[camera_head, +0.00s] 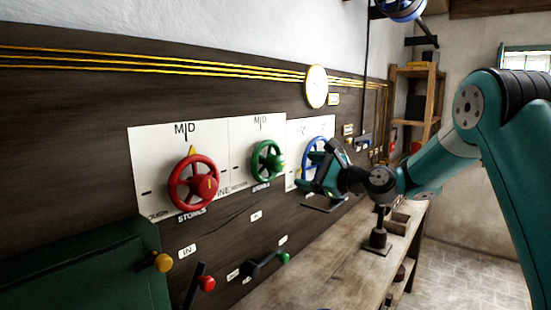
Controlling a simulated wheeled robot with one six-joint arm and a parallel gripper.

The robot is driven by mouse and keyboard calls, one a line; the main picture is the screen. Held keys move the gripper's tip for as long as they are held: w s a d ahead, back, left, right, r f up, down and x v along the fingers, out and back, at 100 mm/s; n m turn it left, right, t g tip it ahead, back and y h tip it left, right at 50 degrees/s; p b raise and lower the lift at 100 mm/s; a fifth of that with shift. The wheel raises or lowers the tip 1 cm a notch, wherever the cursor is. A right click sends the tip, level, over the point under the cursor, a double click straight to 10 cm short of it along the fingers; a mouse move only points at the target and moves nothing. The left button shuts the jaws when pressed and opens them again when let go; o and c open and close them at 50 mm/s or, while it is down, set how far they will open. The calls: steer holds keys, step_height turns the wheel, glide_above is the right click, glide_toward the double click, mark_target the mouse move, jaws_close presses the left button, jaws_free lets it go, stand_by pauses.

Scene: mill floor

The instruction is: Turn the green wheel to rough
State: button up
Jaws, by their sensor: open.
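The green wheel (267,161) is a spoked handwheel on a white panel (243,135) on the dark wooden wall. The panel is marked MID at the top, with a small blurred word at its lower left that I cannot read for sure. I cannot make out where the green wheel's pointer stands. My gripper (306,174) is open and empty, just right of the green wheel and in front of the blue wheel (312,146). It appears apart from the green wheel. It partly hides the blue wheel.
A red wheel (192,183) with a yellow pointer near MID is on the left panel. Below are levers with a red knob (207,283) and a green knob (284,258). A green cabinet (80,270) stands at lower left. A wooden bench (318,262) runs along the wall.

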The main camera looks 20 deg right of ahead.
mark_target(281, 165)
steer(key=p+x, duration=0.3)
steer(key=x, duration=0.7)
steer(key=shift+w+a+p, duration=0.2)
steer(key=shift+a+p, duration=0.05)
steer(key=shift+p, duration=0.05)
steer(key=c, duration=0.9)
